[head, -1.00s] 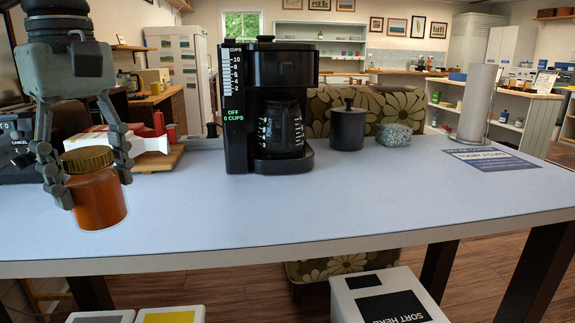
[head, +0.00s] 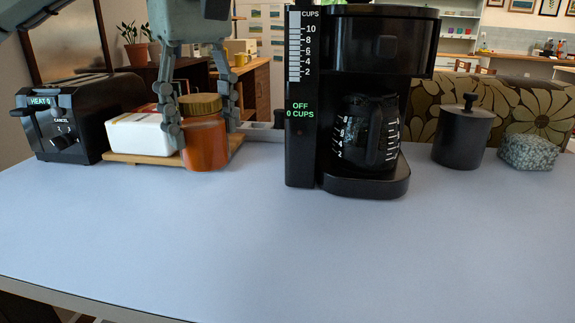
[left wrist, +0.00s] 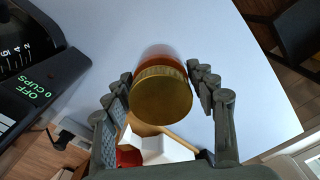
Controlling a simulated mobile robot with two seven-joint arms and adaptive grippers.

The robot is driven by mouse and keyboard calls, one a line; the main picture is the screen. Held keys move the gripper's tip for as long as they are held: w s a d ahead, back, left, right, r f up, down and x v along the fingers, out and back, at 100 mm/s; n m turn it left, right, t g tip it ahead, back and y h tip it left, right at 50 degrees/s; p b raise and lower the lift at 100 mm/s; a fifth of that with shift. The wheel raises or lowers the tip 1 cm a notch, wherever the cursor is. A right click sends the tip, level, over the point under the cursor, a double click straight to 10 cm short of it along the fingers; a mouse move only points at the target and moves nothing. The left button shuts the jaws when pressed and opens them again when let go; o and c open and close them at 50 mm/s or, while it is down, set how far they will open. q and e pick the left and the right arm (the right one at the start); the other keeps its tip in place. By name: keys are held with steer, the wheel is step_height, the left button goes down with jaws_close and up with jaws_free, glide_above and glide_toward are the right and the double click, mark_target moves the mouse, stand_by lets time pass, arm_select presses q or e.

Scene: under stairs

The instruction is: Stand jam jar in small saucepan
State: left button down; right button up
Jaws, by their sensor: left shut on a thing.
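The jam jar (head: 205,148) is an orange-brown jar with a gold lid, upright in the head view, in front of the wooden board. My left gripper (head: 204,131) reaches down from above, shut on the jar with one finger on each side. In the left wrist view the jar's gold lid (left wrist: 161,95) faces the camera between the fingers (left wrist: 162,80). I cannot tell for sure whether the jar's base touches the table. I cannot make out a small saucepan in either view. My right gripper is not in view.
A black toaster (head: 75,120), a white block (head: 142,133) on a wooden board (head: 128,158), a black coffee maker (head: 300,150), a black lidded canister (head: 462,138) and a speckled grey stone-like block (head: 528,152) line the back. The front of the table (head: 260,245) is clear.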

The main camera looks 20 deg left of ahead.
arm_select(q)
steer(key=shift+w+f+b, duration=1.75)
steer(key=shift+w+f, duration=3.6)
steer(key=shift+w, duration=0.25)
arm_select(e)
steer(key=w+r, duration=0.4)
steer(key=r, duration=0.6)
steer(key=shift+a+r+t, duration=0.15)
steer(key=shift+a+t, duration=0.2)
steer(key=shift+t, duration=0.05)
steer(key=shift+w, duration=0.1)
arm_select(q)
steer(key=shift+f, duration=0.2)
steer(key=c, duration=0.5)
jaws_free()
steer(key=shift+c, duration=0.2)
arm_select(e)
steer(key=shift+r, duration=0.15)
arm_select(q)
steer(key=shift+r, duration=0.1)
